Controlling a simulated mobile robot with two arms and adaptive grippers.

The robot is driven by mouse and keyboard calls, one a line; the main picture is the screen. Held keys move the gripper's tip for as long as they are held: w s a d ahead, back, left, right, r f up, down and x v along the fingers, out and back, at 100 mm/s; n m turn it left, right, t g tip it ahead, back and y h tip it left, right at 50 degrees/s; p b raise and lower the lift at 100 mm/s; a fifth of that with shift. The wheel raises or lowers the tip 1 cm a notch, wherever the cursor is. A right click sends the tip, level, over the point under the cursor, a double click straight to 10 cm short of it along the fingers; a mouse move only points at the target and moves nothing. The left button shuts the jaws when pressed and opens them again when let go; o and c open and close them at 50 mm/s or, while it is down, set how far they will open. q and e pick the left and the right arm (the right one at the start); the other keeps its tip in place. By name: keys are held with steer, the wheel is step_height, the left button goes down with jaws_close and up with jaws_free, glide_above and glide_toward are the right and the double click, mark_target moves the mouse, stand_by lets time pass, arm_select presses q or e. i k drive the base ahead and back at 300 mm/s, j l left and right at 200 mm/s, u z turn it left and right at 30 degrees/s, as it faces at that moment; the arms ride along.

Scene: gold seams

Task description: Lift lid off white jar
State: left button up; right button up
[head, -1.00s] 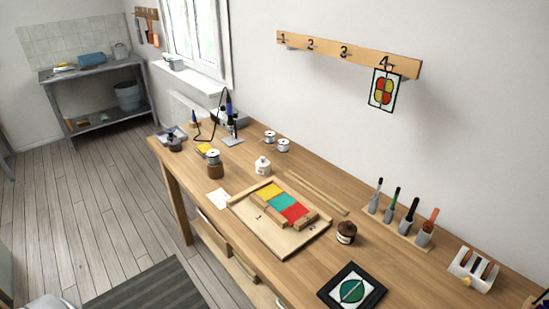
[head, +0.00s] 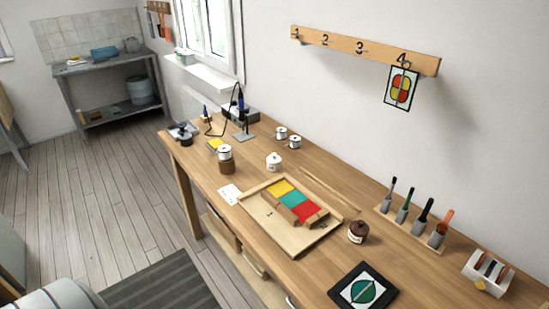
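A small white jar (head: 274,161) stands upright on the wooden workbench (head: 315,165), behind the board with coloured glass. Its lid looks white too, with a small dark spot on top, and appears to be on the jar. A second small jar with a brown top (head: 358,232) stands nearer, to the right of the board. Neither of my grippers is in view.
A wooden board (head: 297,250) with yellow, teal and red panes lies mid-bench. A soldering stand (head: 243,133) is farther back. A framed green panel (head: 363,290) lies in front.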

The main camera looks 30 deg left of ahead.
mark_target(273, 159)
steer(key=i+j+z, duration=0.15)
steer(key=j, duration=0.65)
steer(key=i+j+z, duration=0.15)
steer(key=j, duration=0.6)
steer(key=j+z, duration=0.15)
steer(key=j, duration=0.65)
steer(key=i, duration=0.05)
